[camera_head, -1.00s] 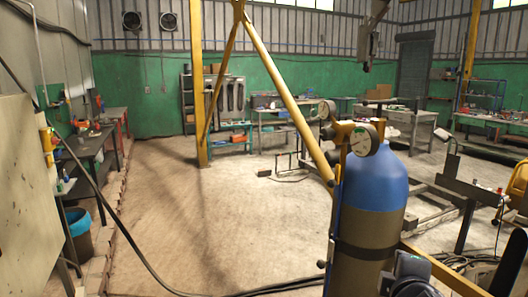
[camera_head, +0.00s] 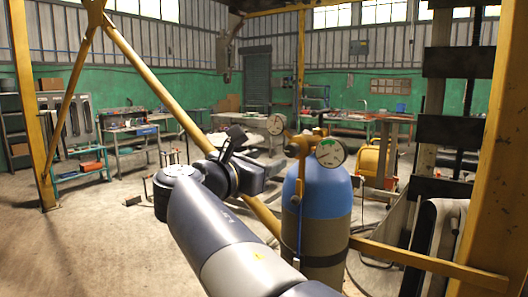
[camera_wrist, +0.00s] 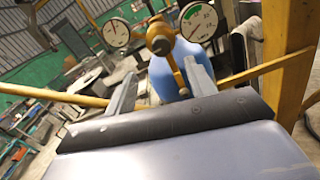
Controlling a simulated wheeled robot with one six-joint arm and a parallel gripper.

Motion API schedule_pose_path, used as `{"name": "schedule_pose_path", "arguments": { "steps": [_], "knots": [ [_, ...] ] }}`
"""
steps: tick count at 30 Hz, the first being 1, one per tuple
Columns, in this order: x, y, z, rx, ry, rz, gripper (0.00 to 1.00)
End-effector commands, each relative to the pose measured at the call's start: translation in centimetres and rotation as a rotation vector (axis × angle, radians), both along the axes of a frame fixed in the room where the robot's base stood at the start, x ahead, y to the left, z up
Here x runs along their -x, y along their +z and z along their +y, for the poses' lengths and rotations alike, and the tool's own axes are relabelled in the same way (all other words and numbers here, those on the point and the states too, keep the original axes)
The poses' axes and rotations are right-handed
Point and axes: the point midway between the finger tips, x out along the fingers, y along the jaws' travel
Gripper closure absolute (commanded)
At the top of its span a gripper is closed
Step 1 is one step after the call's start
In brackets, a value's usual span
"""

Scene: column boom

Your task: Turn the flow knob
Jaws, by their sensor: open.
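A gas cylinder with a blue top (camera_head: 317,197) and a grey-brown lower body stands upright right of centre in the head view. On it sits a brass regulator (camera_head: 297,148) with two round gauges (camera_head: 331,152). In the wrist view the regulator's rounded brass front, likely the flow knob (camera_wrist: 160,42), faces me, with a thin brass stem slanting down from it. My gripper (camera_wrist: 160,68) is open. In the head view my wrist is left of the cylinder; the fingertips are unclear.
A yellow diagonal brace (camera_head: 150,80) runs down behind my arm toward the cylinder. A yellow horizontal rail (camera_head: 425,262) passes right of the cylinder. A thick yellow post (camera_head: 497,190) stands at the right. Workbenches and shelves line the green back wall; open floor lies left.

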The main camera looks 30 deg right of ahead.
Motion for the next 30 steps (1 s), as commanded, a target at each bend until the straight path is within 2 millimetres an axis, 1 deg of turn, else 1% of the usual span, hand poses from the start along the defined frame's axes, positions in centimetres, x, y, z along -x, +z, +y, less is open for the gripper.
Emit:
{"name": "schedule_pose_path", "arguments": {
  "steps": [12, 16, 21, 30],
  "knots": [
    [-2.4, 0.0, -6.4, -0.004, -0.003, 0.000, 0.48],
    [-3.0, 0.0, -8.0, -0.004, -0.002, -0.001, 0.48],
    [-3.5, 0.0, -9.2, -0.004, 0.001, -0.002, 0.48],
    [-3.6, -0.1, -9.4, -0.004, 0.002, -0.003, 0.48]
  ]
}}
